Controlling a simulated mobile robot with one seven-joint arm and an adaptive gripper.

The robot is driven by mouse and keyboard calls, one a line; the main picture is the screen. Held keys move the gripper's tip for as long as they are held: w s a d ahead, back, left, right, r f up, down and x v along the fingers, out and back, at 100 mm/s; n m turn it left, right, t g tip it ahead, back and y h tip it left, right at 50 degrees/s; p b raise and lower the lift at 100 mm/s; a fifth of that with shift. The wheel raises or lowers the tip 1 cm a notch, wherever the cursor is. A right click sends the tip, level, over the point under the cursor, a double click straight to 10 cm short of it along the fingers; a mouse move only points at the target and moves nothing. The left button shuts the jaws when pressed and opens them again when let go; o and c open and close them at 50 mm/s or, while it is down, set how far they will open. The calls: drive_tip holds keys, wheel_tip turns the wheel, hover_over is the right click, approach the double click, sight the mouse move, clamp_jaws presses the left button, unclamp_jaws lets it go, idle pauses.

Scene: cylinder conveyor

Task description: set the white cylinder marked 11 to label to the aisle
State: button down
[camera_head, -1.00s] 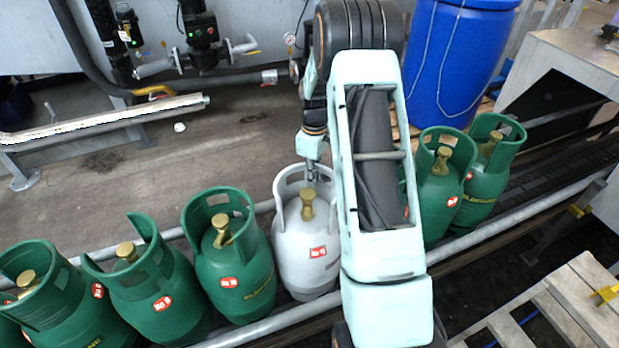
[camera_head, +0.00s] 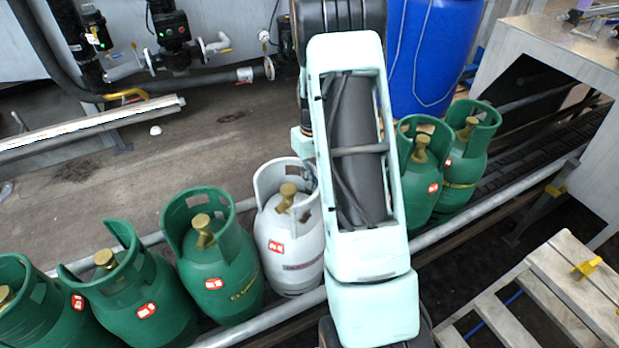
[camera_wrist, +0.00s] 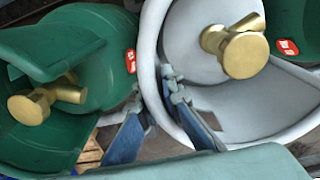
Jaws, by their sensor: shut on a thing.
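The white cylinder (camera_head: 296,260) stands upright in the row of green cylinders, with a brass valve and a small red label whose number I cannot read clearly. It also shows in the wrist view (camera_wrist: 190,45). My gripper (camera_wrist: 173,85) is shut on the rim of the white cylinder's collar, with the blue fingers meeting at the rim. In the head view my arm hides the gripper and covers the cylinder's right edge. I cannot tell whether the cylinder's base is resting or slightly raised.
A green cylinder (camera_head: 222,270) stands close on the left, with more beyond. Two green cylinders (camera_head: 418,180) stand to the right. A rail (camera_head: 262,322) runs along the row's front. A blue barrel (camera_head: 425,55) is behind. A slatted wooden platform (camera_head: 500,325) is front right.

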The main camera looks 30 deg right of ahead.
drive_tip(key=shift+s+d, duration=0.1)
drive_tip(key=shift+s, duration=0.1)
idle(0.4)
drive_tip(key=c, duration=2.1)
unclamp_jaws()
wheel_tip(320, 180, up, 12)
drive_tip(key=shift+r, duration=0.1)
